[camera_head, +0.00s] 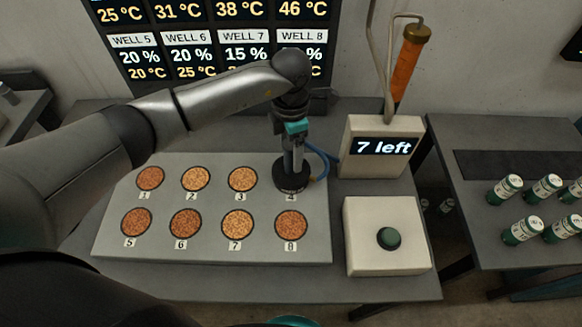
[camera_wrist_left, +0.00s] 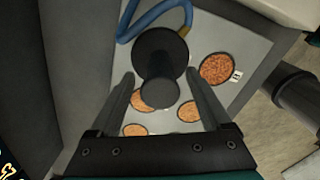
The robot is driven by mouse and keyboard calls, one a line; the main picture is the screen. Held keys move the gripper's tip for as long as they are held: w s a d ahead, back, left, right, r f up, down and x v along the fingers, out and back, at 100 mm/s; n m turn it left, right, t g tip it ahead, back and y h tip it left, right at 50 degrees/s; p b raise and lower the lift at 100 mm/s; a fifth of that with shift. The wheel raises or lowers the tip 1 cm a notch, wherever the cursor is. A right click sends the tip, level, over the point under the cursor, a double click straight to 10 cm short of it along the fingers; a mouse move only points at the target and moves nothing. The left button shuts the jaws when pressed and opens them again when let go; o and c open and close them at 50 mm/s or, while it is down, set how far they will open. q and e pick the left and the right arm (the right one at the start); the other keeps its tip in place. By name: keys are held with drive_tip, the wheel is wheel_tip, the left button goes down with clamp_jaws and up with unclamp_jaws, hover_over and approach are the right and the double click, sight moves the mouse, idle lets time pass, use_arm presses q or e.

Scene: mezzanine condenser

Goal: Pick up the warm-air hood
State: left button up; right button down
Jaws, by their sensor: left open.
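The warm-air hood (camera_head: 291,180) is a black round piece with a blue hose, standing over well 4 on the grey well plate (camera_head: 290,254). In the left wrist view the hood (camera_wrist_left: 160,45) shows as a black disc with a round knob on a stem. My left gripper (camera_head: 293,158) points down at it from above. Its open fingers (camera_wrist_left: 160,78) lie on either side of the knob in the wrist view, with gaps showing. I cannot tell how deep the fingers reach. The hood hides well 4. My right gripper is not in view.
Several green-and-white jars (camera_head: 503,190) stand on the right table. A temperature display (camera_head: 150,60) is behind.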

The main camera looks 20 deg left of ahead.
use_arm(q)
drive_tip(key=shift+f, duration=0.75)
clamp_jaws()
drive_tip(key=shift+w+r, duration=0.1)
idle(0.8)
